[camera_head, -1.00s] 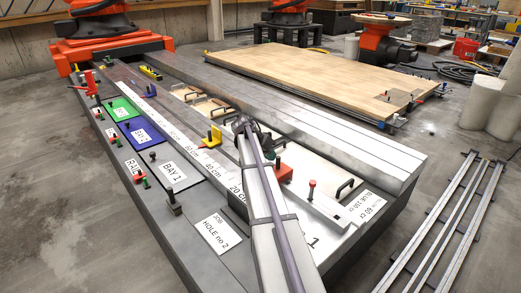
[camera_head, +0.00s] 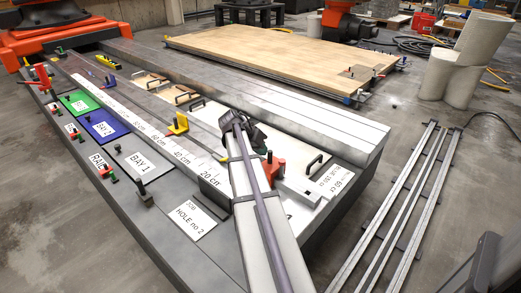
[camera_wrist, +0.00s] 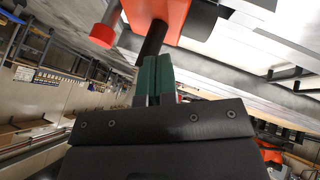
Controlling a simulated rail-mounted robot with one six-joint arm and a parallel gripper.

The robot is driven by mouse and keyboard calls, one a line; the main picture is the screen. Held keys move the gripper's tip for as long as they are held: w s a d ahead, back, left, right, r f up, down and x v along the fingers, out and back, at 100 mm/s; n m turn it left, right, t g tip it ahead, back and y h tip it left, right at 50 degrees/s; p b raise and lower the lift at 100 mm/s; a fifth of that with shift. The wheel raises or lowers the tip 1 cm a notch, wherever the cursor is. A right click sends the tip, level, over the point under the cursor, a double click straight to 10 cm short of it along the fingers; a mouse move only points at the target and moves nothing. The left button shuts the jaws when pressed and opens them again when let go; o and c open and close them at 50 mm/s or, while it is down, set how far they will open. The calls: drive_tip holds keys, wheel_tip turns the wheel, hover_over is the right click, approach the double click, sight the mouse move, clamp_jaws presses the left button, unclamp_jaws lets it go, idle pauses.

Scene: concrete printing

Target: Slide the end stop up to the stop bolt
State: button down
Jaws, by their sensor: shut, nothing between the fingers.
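The end stop, taken to be the red block (camera_head: 272,173) with a dark upright post, sits near the front end of the long table. In the wrist view the red block (camera_wrist: 170,22) fills the top centre. The stop bolt (camera_wrist: 103,36) has a red head and grey shank and stands close to the block's left; whether they touch is not clear. My gripper (camera_head: 257,143) is low beside the block in the head view. Its green fingers (camera_wrist: 153,78) are closed together and empty, right at the dark post; contact cannot be told.
A yellow bracket (camera_head: 178,124) stands beside the centimetre scale (camera_head: 182,158). Black handles (camera_head: 315,165) rise from the light panels near the red block. A raised steel edge (camera_head: 330,125) runs along the far side. Loose rails (camera_head: 395,215) lie on the floor to the right.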

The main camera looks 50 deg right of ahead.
drive_tip(key=w+a+r+p, duration=0.7)
drive_tip(key=r+p, duration=0.2)
drive_tip(key=shift+s+d+f+b, duration=1.1)
drive_tip(key=shift+d+f+b, duration=0.1)
drive_tip(key=shift+f+b, duration=0.25)
drive_tip(key=shift+s+d+f+b, duration=1.1)
drive_tip(key=shift+d+f+b, duration=0.1)
drive_tip(key=shift+f+b, duration=0.2)
drive_tip(key=shift+s+d+f+b, duration=1.1)
drive_tip(key=shift+d+f+b, duration=0.1)
drive_tip(key=shift+f+b, duration=0.25)
drive_tip(key=shift+s+d, duration=0.15)
drive_tip(key=shift+s, duration=0.35)
drive_tip(key=shift+w, duration=0.1)
